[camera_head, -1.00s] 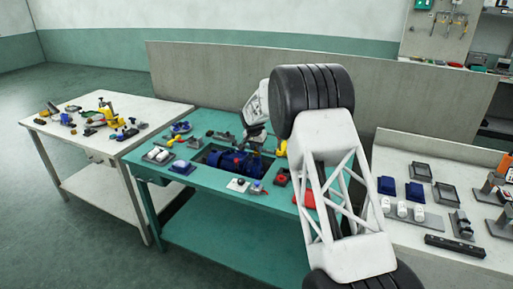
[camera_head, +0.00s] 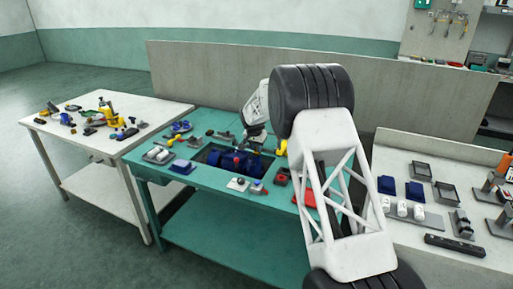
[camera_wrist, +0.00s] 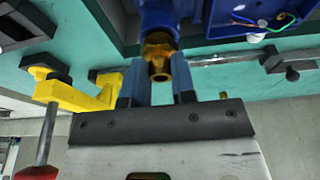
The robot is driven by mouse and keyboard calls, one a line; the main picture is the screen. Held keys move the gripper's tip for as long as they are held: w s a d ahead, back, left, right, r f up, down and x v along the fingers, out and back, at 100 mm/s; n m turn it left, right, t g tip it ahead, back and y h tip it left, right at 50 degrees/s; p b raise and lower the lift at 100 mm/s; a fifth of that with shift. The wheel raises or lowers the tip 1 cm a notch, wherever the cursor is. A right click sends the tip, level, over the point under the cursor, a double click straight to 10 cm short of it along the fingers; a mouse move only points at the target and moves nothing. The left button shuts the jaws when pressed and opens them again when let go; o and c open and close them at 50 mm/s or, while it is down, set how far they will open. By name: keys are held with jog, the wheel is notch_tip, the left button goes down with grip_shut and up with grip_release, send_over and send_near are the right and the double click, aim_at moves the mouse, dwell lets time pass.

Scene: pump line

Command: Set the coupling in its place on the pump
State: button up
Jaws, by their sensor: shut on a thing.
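The coupling (camera_wrist: 158,56) is a brass fitting with an open round end, seen in the wrist view. My gripper (camera_wrist: 160,75) is shut on it, with one blue-grey finger on each side. The blue pump (camera_wrist: 199,14) is just beyond the fingers. The coupling's far end meets the pump's rounded blue part in the picture; I cannot tell whether it is seated. In the head view the pump (camera_head: 229,161) lies in a dark recess of the green table. My gripper is over the pump's back side there, and the coupling cannot be made out.
A yellow clamp-like piece (camera_wrist: 82,97) stands close left of my fingers in the wrist view. An open blue box with coloured wires (camera_wrist: 262,18) is at upper right. The green table (camera_head: 205,200) holds several small parts. A white table (camera_head: 75,140) stands at left.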

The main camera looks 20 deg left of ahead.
jog(key=o, duration=0.9)
jog(key=shift+r, duration=0.15)
jog(key=shift+w+v, duration=0.2)
jog(key=shift+v, duration=0.7)
jog(key=shift+w+v, duration=0.25)
jog(key=shift+v, duration=0.7)
jog(key=shift+w+v, duration=0.2)
jog(key=shift+v, duration=0.7)
jog(key=shift+r, duration=0.2)
